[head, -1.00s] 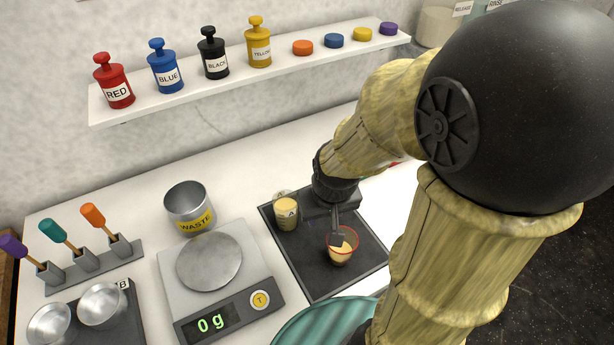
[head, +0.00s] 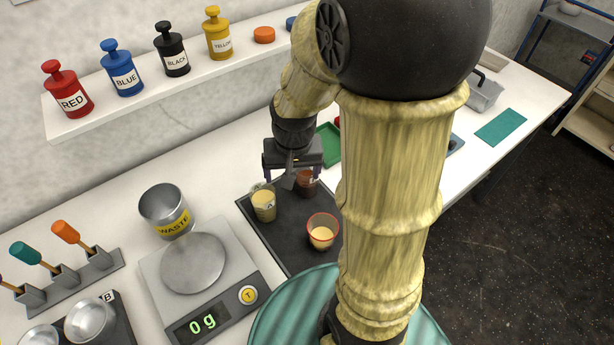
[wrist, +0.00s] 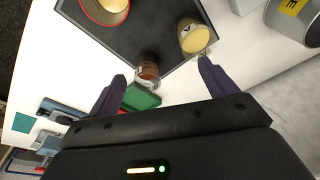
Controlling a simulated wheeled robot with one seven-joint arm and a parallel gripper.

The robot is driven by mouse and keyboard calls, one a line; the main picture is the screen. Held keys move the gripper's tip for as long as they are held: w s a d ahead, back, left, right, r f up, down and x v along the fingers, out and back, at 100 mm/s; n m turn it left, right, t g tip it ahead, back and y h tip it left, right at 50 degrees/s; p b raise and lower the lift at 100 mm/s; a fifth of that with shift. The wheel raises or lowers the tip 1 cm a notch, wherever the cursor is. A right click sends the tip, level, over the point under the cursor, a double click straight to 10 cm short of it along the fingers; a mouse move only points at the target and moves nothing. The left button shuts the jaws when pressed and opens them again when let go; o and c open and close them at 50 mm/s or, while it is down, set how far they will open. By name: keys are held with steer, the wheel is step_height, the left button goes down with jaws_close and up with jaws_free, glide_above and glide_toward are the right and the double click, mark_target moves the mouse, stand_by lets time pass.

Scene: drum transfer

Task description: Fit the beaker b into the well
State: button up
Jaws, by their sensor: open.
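A brown-filled beaker (head: 307,183) stands at the back of the dark tray (head: 285,262), partly hidden by my gripper. It also shows in the wrist view (wrist: 148,70). A cream-filled beaker (head: 263,205) stands to its left, and a red-rimmed cup with cream contents (head: 322,237) stands nearer the front. I cannot pick out the well for certain. My gripper (head: 292,176) is open and empty above the tray's back edge. In the wrist view its fingers (wrist: 161,72) are spread, with the brown-filled beaker beyond them.
The scale (head: 193,262) reads 0 g left of the tray, with the waste cup (head: 165,212) behind it. A green tray (head: 330,145) lies behind my gripper. The shelf (head: 130,108) holds labelled bottles.

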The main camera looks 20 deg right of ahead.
mark_target(307, 179)
steer(key=w+d+r+m+g+p, duration=0.1)
steer(key=w+d+r+m+p, duration=0.2)
steer(key=w+d+m, duration=0.4)
steer(key=shift+w+m+g+p, duration=0.4)
steer(key=shift+w+m+p, duration=0.05)
steer(key=shift+w+m, duration=0.1)
steer(key=shift+f, duration=0.15)
step_height(307, 179, down, 12)
steer(key=p, duration=0.3)
steer(key=shift+f, duration=0.1)
